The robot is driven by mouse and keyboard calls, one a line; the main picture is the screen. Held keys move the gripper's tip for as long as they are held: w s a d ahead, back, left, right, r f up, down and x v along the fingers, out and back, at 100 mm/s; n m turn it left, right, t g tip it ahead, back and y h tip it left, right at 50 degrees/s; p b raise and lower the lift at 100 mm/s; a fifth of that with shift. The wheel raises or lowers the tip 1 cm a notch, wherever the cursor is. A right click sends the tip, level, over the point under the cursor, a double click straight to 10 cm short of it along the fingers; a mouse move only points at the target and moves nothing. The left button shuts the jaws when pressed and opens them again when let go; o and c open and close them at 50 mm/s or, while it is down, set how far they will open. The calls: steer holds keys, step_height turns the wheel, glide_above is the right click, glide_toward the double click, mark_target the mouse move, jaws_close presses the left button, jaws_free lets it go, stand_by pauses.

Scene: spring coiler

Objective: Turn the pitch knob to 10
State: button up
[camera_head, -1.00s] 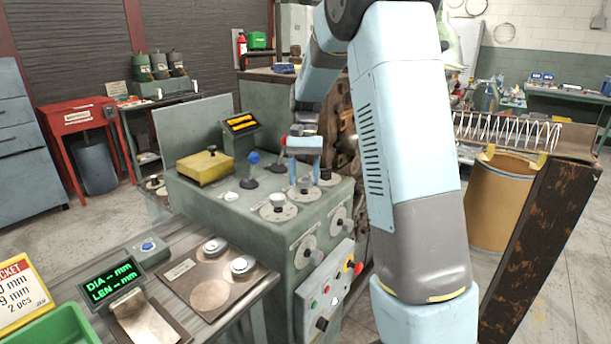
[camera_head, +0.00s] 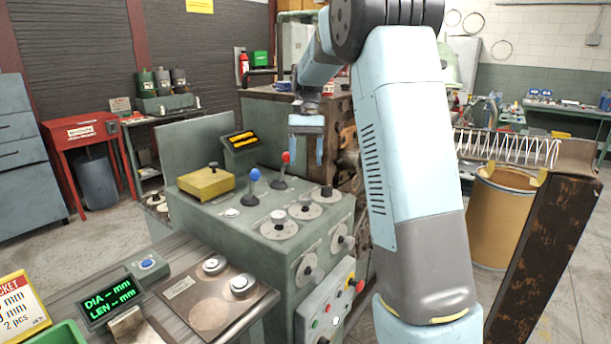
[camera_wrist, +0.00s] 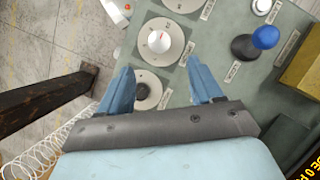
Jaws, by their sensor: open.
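Three round dial knobs stand in a row on top of the green machine (camera_head: 247,234): a near one (camera_head: 278,217), a middle one (camera_head: 305,202) and a far one (camera_head: 327,191). Their labels are too small to read, so I cannot tell which is the pitch knob. In the wrist view, a white-capped knob (camera_wrist: 159,42) with a red mark sits on a numbered dial just beyond my fingers. A darker knob (camera_wrist: 142,91) shows between them. My gripper (camera_head: 305,162) is open and empty, fingers down, above and apart from the knobs.
A blue-balled lever (camera_head: 254,176) and a red-balled lever (camera_head: 286,158) rise close to the knobs. A yellow box (camera_head: 206,184) sits at the machine's left. A button panel (camera_head: 330,307) slopes at its front. A spring-laden trough (camera_head: 508,150) stands right.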

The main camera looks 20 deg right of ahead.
steer(key=v, duration=0.3)
steer(key=shift+w+r, duration=0.1)
steer(key=shift+r, duration=0.1)
stand_by(0.3)
steer(key=s+r+n+t, duration=0.1)
steer(key=s+r+t, duration=0.2)
steer(key=s, duration=0.7)
steer(key=s+r+n+t, duration=0.1)
steer(key=s+r+t, duration=0.1)
steer(key=s, duration=0.7)
steer(key=s+f+n+t, duration=0.1)
steer(key=s+f+t, duration=0.1)
steer(key=s, duration=0.5)
steer(key=s+a+f+n+t+h, duration=0.1)
steer(key=s+f+t, duration=0.1)
steer(key=s, duration=0.6)
steer(key=shift+a+f+t+h, duration=0.2)
steer(key=shift+f+t+h, duration=0.15)
steer(key=shift+f, duration=0.45)
